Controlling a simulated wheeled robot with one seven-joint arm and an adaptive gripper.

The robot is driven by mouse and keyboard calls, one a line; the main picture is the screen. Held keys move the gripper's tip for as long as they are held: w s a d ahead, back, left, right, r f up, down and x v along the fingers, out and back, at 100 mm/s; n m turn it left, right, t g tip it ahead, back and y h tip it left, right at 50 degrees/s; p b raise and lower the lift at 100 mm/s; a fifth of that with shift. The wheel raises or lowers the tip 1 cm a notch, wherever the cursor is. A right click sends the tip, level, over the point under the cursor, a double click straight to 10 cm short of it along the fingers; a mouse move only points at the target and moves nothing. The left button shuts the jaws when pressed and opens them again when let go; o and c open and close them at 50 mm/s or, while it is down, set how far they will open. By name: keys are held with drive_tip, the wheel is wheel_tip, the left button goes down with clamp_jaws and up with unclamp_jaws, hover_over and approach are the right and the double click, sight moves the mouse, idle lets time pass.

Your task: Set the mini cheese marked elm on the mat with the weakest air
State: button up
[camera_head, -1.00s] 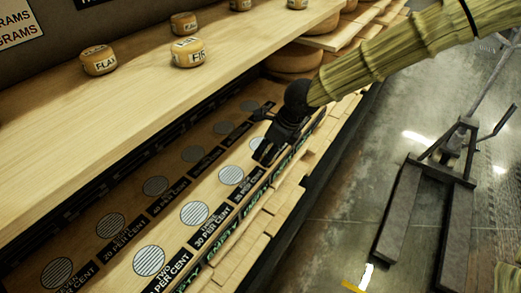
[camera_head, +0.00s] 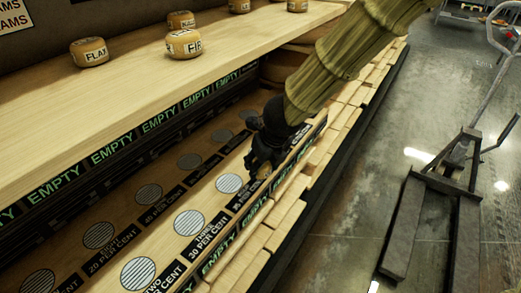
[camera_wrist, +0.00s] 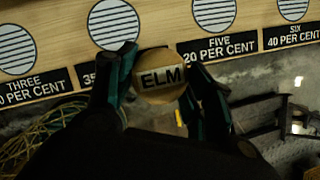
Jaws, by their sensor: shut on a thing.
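My gripper (camera_head: 262,158) is over the front edge of the lower shelf, beyond the mat marked four's place in the row. In the wrist view the gripper (camera_wrist: 160,88) is shut on a small round cheese (camera_wrist: 160,75) labelled ELM, held between both fingers. Round striped mats line the shelf. The wrist view shows mat three (camera_wrist: 15,48) at 30 per cent, a mat with a partly hidden "35" label (camera_wrist: 113,22), mat five (camera_wrist: 213,12) at 20 per cent and mat six (camera_wrist: 292,8) at 40 per cent. Mat two (camera_head: 138,273) has an unreadable figure.
Back-row mats include one at 20 per cent (camera_head: 98,235) and one at 45 per cent (camera_head: 148,195). Small cheeses, including FLAX-like (camera_head: 89,52) and FIR (camera_head: 184,43), stand on the upper shelf (camera_head: 150,95) above. A pallet jack (camera_head: 440,205) stands on the floor at right.

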drive_tip(key=w+p, duration=0.1)
drive_tip(key=w, duration=0.4)
drive_tip(key=w+f+p, duration=0.1)
drive_tip(key=w, duration=0.4)
drive_tip(key=w+p, duration=0.1)
drive_tip(key=w, duration=0.3)
drive_tip(key=shift+w+a+f, duration=0.1)
drive_tip(key=shift+w+f, duration=0.1)
drive_tip(key=shift+w, duration=0.2)
drive_tip(key=shift+f, duration=1.8)
drive_tip(key=shift+f, duration=0.1)
drive_tip(key=o, duration=1.1)
drive_tip(key=shift+c, duration=0.2)
drive_tip(key=v, duration=0.7)
drive_tip(key=shift+r, duration=0.35)
